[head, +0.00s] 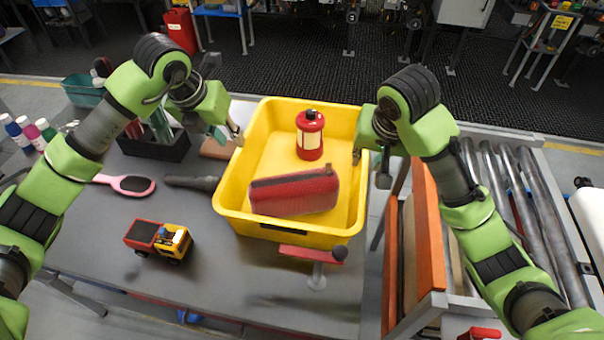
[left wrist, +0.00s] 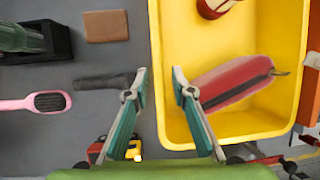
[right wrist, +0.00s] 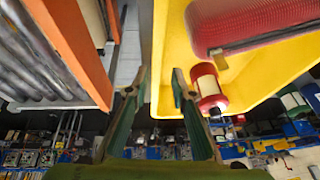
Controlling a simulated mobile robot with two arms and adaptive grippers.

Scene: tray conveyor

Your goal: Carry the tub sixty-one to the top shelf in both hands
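A yellow tub (head: 230,205) stands on the grey table; its dark front label is too small to read. It holds a red canister (head: 310,138) and a red zipped pouch (head: 294,192). My left gripper (head: 238,134) is at the tub's left rim. In the left wrist view its fingers (left wrist: 159,72) are apart, with the rim (left wrist: 157,60) showing between them. My right gripper (head: 370,168) is at the right rim. In the right wrist view its fingers (right wrist: 156,78) are also apart, on either side of the tub's wall (right wrist: 160,45). I cannot identify the top shelf.
A toy truck (head: 158,240), a pink hairbrush (head: 125,184) and a black organiser (head: 155,147) lie left of the tub. A red-topped stand (head: 312,255) is just in front of it. Upright orange boards (head: 427,225) and metal rollers (head: 510,195) are at the right.

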